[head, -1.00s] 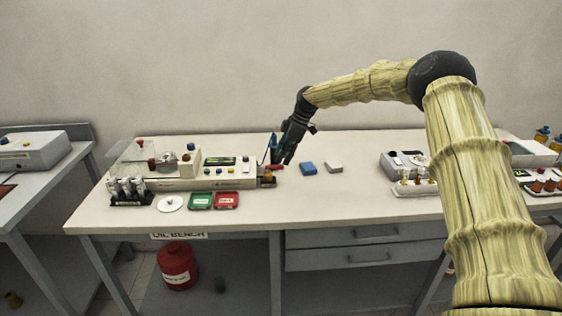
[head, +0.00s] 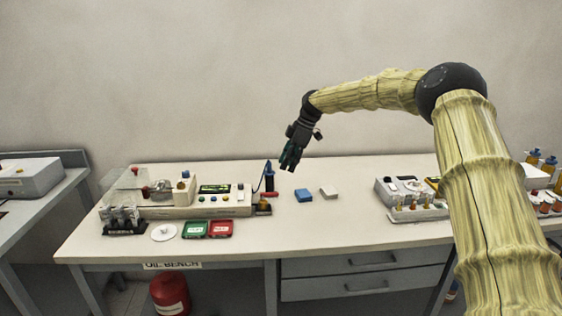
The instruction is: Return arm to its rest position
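My gripper (head: 289,164) hangs from my arm above the middle of the bench (head: 340,228), fingers pointing down. It is clear of the bench top and nothing shows between its fingers, but they are too small to tell how far apart they stand. A dark blue upright tool (head: 269,176) stands just left of and below it, at the right end of the long test device (head: 210,205). The two look apart.
Green (head: 195,229) and red (head: 221,228) trays and a white disc (head: 164,232) lie at the front left. A vial rack (head: 124,220) is beside them. A grey device with bottles (head: 408,200) stands at the right, near my arm.

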